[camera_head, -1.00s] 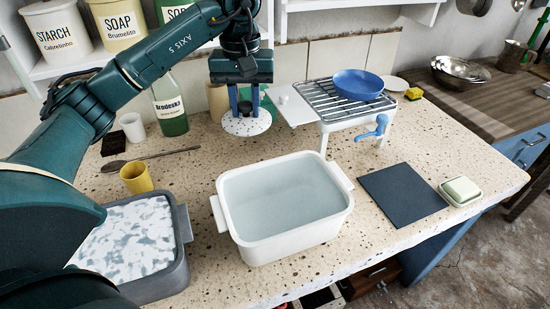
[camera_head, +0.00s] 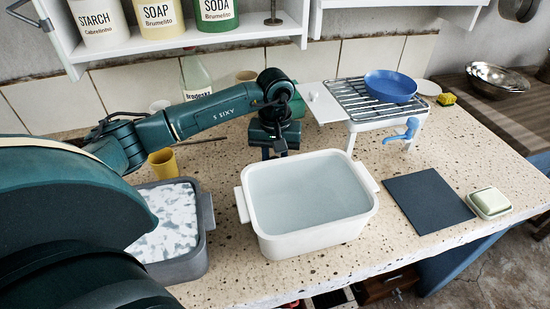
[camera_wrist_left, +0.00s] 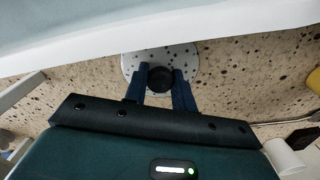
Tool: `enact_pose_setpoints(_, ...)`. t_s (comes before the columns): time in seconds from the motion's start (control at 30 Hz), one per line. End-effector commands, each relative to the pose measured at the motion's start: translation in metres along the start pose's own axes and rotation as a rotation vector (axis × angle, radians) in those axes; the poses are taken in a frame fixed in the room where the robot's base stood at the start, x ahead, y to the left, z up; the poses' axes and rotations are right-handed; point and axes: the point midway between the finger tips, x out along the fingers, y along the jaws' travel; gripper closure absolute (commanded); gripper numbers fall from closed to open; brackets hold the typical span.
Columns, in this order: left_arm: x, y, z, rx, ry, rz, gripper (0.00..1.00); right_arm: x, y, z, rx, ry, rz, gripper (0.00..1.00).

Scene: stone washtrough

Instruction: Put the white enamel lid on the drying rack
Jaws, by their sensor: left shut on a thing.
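My left gripper (camera_head: 274,154) is low behind the far wall of the white water basin. In the left wrist view its two blue fingers (camera_wrist_left: 161,84) are closed on the black knob (camera_wrist_left: 160,77) of the white, dark-speckled round lid (camera_wrist_left: 161,54). The lid is close to the basin's outer wall; whether it touches the counter I cannot tell. In the head view the lid is hidden behind the gripper and basin. The drying rack (camera_head: 350,96) has metal bars on a white stand, right of the gripper, with a blue dish (camera_head: 389,86) on its right part. My right gripper is not in view.
The water basin (camera_head: 249,206) stands directly in front of the gripper. A yellow cup (camera_head: 162,163) and grey tub (camera_head: 206,222) are left. A green-labelled bottle (camera_head: 196,75) is behind the arm. A dark mat (camera_head: 428,200) and soap dish (camera_head: 490,203) lie right.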

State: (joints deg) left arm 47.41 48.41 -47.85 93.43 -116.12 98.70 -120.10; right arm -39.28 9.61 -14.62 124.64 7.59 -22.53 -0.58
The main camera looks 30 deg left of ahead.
Motion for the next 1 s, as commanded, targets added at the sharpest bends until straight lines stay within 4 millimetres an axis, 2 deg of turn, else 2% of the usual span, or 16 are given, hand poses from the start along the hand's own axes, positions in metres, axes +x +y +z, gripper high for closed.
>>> enact_pose_setpoints(0.3,0.004,0.000,-0.001,0.000,0.002,0.001,0.98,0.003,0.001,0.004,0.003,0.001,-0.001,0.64)
enact_pose_setpoints(0.33,0.004,0.000,-0.001,0.000,0.001,0.000,0.73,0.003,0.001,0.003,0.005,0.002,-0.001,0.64)
enact_pose_setpoints(0.6,0.002,0.000,0.000,0.000,0.001,0.000,0.52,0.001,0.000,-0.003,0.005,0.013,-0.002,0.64)
enact_pose_setpoints(0.83,0.001,0.000,0.000,0.000,0.001,0.000,0.52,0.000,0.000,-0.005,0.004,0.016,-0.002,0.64)
enact_pose_setpoints(1.0,-0.013,0.000,-0.001,0.000,0.004,0.001,0.52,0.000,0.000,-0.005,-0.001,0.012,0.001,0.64)
